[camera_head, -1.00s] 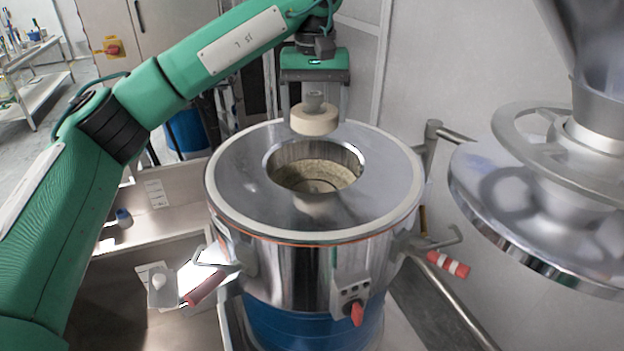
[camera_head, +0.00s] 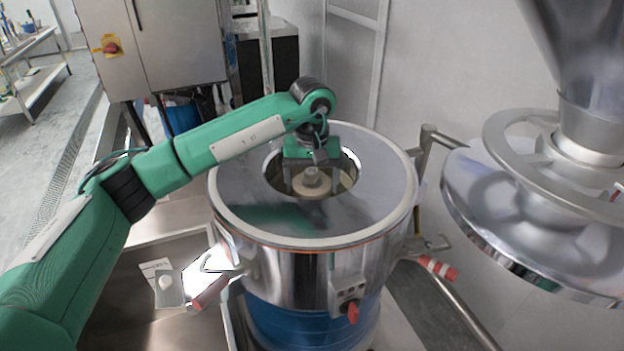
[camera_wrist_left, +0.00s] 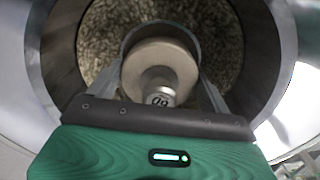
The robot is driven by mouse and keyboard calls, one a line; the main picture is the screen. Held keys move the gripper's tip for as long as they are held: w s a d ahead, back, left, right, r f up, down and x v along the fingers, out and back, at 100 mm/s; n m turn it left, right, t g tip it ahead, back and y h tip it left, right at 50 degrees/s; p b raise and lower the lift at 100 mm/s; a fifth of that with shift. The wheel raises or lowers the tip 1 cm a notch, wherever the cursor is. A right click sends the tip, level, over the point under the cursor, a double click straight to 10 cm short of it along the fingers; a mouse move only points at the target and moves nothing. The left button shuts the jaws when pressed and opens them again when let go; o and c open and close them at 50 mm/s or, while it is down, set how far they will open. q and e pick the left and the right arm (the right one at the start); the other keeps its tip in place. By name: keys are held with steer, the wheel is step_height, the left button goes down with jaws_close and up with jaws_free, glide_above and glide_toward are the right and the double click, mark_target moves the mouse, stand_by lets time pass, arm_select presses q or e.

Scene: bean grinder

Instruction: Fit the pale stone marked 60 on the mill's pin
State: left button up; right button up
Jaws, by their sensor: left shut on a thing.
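The pale stone (camera_head: 318,191) is a thick round disc with a grey metal hub on top. In the left wrist view the hub of the stone (camera_wrist_left: 160,88) carries the mark 60, seen upside down. My left gripper (camera_head: 312,182) is shut on the stone and holds it down inside the round opening of the mill (camera_head: 375,205). In the left wrist view my left gripper (camera_wrist_left: 160,75) has one finger on each side of the stone. Rough, speckled stone lines the opening below. The pin is hidden beneath the stone, so I cannot tell whether the two touch. My right gripper is not in view.
A large metal lid with a ring handle and hopper (camera_head: 545,215) hangs at the right. A control box with a red knob (camera_head: 350,308) sits on the mill's front. Red-gripped clamp handles (camera_head: 437,268) stick out from its sides. A steel basin (camera_head: 130,300) lies at the left.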

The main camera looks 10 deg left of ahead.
mark_target(312, 172)
arm_select(q)
steer(key=shift+f, duration=0.45)
steer(key=o, duration=1.3)
step_height(312, 172, up, 11)
steer(key=b, duration=0.4)
steer(key=shift+r, duration=0.5)
